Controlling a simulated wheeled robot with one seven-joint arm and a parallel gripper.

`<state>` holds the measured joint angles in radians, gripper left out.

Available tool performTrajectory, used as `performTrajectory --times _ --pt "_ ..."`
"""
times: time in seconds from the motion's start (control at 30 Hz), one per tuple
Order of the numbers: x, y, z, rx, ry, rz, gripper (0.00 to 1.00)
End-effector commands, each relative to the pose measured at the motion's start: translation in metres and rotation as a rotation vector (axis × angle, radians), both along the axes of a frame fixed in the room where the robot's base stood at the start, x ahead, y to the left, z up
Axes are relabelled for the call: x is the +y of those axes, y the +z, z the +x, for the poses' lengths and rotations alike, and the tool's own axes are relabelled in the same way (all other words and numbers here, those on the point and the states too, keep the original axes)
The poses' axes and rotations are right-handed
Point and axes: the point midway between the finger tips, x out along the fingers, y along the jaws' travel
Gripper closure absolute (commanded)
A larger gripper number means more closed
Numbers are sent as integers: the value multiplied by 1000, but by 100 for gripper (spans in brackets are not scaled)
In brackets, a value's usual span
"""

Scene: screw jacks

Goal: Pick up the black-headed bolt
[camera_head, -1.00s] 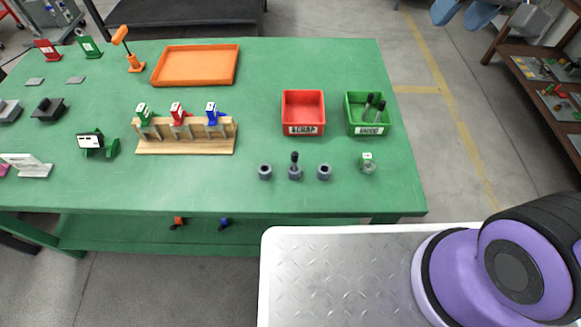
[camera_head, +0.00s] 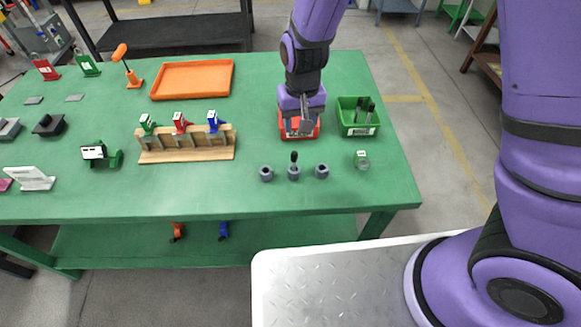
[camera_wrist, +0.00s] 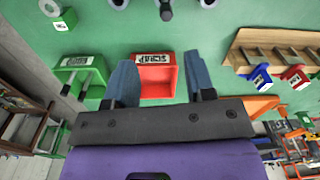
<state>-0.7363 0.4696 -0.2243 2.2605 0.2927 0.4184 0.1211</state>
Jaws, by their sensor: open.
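The black-headed bolt (camera_head: 294,157) stands upright in the middle one of three small grey holders on the green table. In the wrist view the bolt (camera_wrist: 166,11) is at the top edge, partly cut off. My gripper (camera_head: 303,124) is above the red SCRAP bin, behind the bolt and apart from it. In the wrist view my gripper (camera_wrist: 160,72) is open and empty, with its two blue-grey fingers on either side of the red bin (camera_wrist: 157,92). My arm hides much of the bin in the head view.
Empty-looking grey holders stand left (camera_head: 266,173) and right (camera_head: 322,171) of the bolt. A green bin (camera_head: 358,131) with dark bolts stands right of the red bin. A wooden rack (camera_head: 187,155) with toggle clamps is at left. A small green-tagged part (camera_head: 362,160) lies right.

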Motion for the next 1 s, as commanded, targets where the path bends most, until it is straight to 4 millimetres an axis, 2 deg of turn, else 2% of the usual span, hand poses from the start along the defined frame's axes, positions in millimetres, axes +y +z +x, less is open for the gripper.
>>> performTrajectory --times 0.03,0.13,0.27,0.5,0.83,1.0 --pt "4 -10 -1 5 4 -12 50" --pt "8 -21 -2 6 7 -23 50" --pt "10 -32 -3 10 9 -30 50" --pt "9 -66 -3 10 8 -29 50" --pt "9 -89 -3 10 8 -29 50" --pt "8 -112 -3 10 7 -29 50"
